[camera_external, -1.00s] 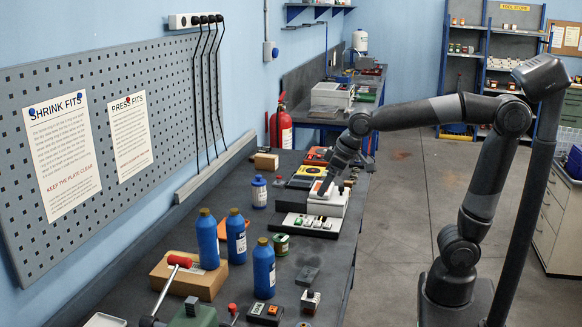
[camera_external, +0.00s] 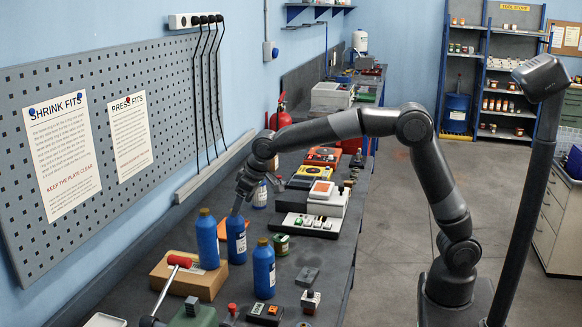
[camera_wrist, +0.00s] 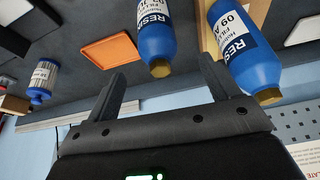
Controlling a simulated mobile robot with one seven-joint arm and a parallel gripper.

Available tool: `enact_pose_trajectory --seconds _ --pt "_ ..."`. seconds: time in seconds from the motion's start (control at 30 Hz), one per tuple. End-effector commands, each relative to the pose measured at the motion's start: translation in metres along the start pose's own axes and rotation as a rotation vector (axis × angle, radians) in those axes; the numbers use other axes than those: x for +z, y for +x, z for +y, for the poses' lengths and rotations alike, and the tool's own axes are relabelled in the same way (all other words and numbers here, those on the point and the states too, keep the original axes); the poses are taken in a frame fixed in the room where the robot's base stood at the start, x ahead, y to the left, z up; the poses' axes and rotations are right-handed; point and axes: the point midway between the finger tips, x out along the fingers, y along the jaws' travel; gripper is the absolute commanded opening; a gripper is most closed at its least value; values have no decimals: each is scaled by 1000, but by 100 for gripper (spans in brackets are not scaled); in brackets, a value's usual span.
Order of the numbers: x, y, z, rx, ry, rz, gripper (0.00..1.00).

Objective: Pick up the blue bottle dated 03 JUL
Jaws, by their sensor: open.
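Three blue bottles with brown caps stand at the near part of the bench: a left one (camera_external: 207,240), a middle one (camera_external: 237,241) and a front one (camera_external: 264,270). My gripper (camera_external: 237,208) is open and empty, pointing down close to the top of the middle bottle. Another blue bottle (camera_wrist: 246,50) to the right shows a date starting "09 A". The front bottle's date is too small to read.
A wooden block (camera_external: 186,280) and a red-handled tool (camera_external: 178,262) are near the left bottle. An orange tile (camera_wrist: 112,48) lies left of the central bottle in the wrist view. A blue-capped jar (camera_external: 259,195) stands behind. A pegboard (camera_external: 100,130) borders the bench.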

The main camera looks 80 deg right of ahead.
Motion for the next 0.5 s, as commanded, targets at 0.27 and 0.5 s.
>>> enact_pose_trajectory --seconds 0.27,0.5 --pt "1 42 1 0 0 -2 81" --pt "0 63 2 0 0 -3 81"
